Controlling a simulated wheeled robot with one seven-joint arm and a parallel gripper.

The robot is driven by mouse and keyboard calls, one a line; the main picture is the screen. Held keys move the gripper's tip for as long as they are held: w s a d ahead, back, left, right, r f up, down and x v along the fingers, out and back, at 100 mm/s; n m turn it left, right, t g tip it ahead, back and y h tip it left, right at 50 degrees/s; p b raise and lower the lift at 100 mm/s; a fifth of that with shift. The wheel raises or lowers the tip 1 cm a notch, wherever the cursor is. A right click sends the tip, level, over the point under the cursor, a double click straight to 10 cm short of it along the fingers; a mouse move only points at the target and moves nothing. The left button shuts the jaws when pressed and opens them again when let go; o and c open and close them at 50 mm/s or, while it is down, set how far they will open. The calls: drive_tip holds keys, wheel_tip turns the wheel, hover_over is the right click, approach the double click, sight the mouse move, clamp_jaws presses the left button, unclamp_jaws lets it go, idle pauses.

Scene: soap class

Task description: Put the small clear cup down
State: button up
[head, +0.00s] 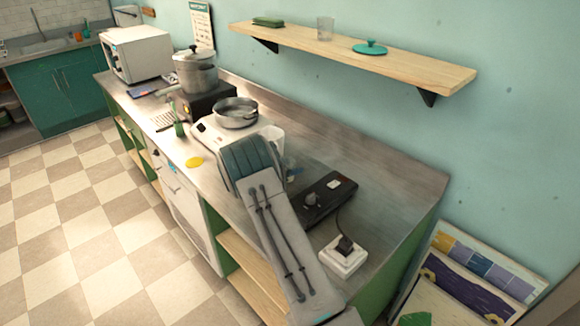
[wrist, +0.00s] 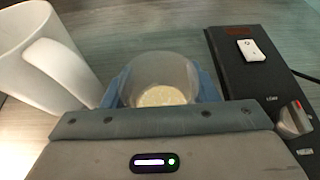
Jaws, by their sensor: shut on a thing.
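The small clear cup (wrist: 162,70) is in the middle of the wrist view, with a pale yellowish, grainy patch showing at its bottom. My gripper (wrist: 160,88) has blue fingers on both sides of the cup and is shut on it. The cup looks upright over the grey counter; I cannot tell whether its base touches the surface. In the head view my gripper (head: 290,170) is mostly hidden behind my arm, and the cup can hardly be made out there.
A white mug (wrist: 30,60) stands close left of the cup. A black device (head: 322,200) with a small white item on it lies to the right. Bare counter (head: 385,200) shows near the wall.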

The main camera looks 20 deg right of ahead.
drive_tip(key=shift+f, duration=0.2)
drive_tip(key=o, duration=0.8)
drive_tip(key=shift+r, duration=0.1)
